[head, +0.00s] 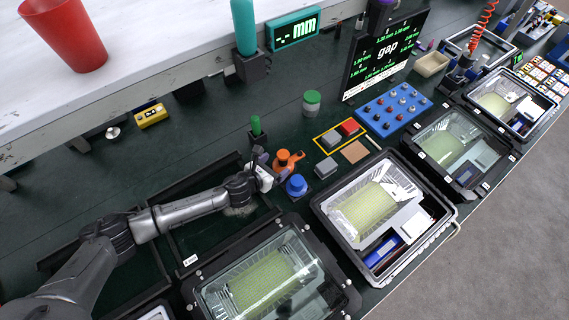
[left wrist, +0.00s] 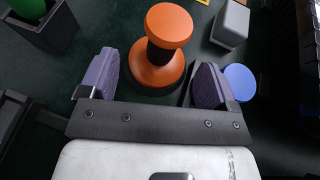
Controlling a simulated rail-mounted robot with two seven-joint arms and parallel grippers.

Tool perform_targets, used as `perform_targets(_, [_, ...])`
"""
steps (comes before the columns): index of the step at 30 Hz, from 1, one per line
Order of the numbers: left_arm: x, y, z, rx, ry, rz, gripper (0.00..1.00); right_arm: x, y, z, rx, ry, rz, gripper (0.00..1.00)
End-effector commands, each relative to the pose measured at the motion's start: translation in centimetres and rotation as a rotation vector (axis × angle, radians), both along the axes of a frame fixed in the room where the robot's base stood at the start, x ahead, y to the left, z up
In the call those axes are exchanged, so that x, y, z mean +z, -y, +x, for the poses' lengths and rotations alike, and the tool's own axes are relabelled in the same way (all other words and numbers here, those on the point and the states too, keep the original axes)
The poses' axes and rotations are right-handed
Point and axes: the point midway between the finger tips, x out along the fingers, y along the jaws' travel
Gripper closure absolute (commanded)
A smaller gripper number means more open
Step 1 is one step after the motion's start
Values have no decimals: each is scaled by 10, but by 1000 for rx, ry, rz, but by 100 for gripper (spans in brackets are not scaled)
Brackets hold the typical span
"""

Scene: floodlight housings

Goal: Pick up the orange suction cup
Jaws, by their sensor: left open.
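The orange suction cup (head: 284,164) stands upright on the dark green bench, with a round top, a dark neck and a wide base. In the left wrist view the orange suction cup (left wrist: 156,73) stands just beyond and partly between the fingertips. My left gripper (head: 271,168) is right beside it in the head view. In the left wrist view my left gripper (left wrist: 157,66) is open, its purple finger pads on either side of the cup's base, with a visible gap on the left. Nothing is held. My right gripper is not in view.
A blue round-topped piece (head: 296,186) and a grey block (head: 326,168) stand close to the cup's right. A green piece in a black holder (head: 258,139) is behind it. Floodlight housings (head: 262,278) line the front edge.

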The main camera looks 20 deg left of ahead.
Motion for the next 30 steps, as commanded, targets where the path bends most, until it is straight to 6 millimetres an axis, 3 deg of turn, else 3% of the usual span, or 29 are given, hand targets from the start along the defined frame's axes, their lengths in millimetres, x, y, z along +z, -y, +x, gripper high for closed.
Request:
perform_targets(12, [-15,16,40,2,-1,-1,17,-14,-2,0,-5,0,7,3])
perform_targets(23, [-16,19,46,0,0,-1,17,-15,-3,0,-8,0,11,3])
perform_targets(30, [-17,18,46,0,0,-1,38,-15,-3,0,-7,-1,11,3])
